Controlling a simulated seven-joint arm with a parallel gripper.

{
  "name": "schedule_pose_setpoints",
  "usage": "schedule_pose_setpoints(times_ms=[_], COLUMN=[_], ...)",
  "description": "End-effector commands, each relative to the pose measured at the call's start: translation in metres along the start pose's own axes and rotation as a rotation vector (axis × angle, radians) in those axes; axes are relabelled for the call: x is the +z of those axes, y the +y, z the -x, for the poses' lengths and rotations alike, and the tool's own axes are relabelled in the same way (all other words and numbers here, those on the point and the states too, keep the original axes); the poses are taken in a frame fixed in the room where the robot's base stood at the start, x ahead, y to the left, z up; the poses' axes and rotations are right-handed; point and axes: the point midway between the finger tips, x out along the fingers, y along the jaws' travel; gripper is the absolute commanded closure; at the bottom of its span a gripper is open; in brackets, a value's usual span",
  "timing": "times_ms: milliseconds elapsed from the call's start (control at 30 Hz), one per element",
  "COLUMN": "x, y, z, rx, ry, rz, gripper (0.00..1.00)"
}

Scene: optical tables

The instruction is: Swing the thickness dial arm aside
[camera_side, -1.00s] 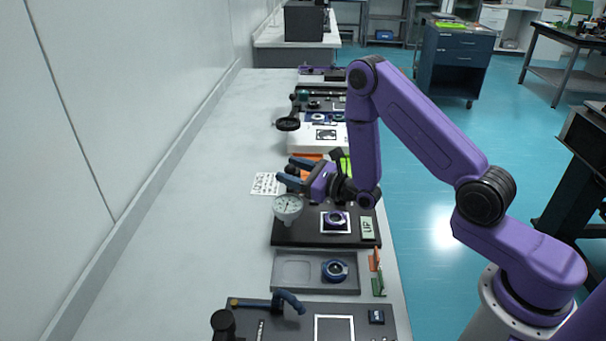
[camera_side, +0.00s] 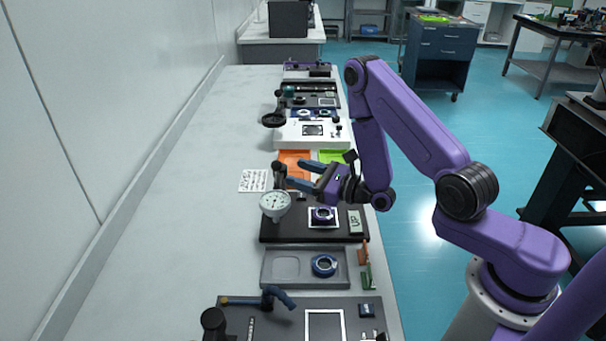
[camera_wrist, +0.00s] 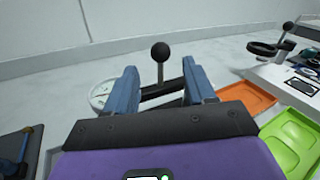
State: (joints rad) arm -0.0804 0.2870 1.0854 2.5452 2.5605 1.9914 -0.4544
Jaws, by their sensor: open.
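The thickness dial (camera_side: 275,205) is a round white gauge above the left part of a black base plate (camera_side: 285,230). In the wrist view the dial (camera_wrist: 100,94) is partly hidden behind the left finger. Its dark arm (camera_wrist: 162,91) runs right from the dial, with an upright post and black ball knob (camera_wrist: 160,52). My gripper (camera_side: 290,171) is open above the plate, its blue fingers pointing left toward the wall. In the wrist view the post stands between the fingertips of my gripper (camera_wrist: 159,68), with gaps on both sides. I see no contact.
A round blue-ringed part (camera_side: 323,215) sits on the plate below my gripper. A grey tray (camera_side: 285,268) is in front. Orange (camera_side: 293,158) and green (camera_side: 331,156) trays and a white unit (camera_side: 293,133) lie behind.

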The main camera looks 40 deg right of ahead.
Motion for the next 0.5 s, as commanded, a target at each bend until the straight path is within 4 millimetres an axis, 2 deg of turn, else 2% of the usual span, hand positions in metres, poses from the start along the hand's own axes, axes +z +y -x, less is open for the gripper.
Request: schedule_pose_setpoints(times_ms=[200,367,500], x=[0.0,-0.001,-0.002], y=[0.0,-0.002,-0.012], z=[0.0,-0.002,-0.007], rx=[0.001,0.018,0.1], ry=[0.0,-0.015,-0.077], rz=[0.0,-0.022,-0.098], gripper=[0.46,0.98,1.0])
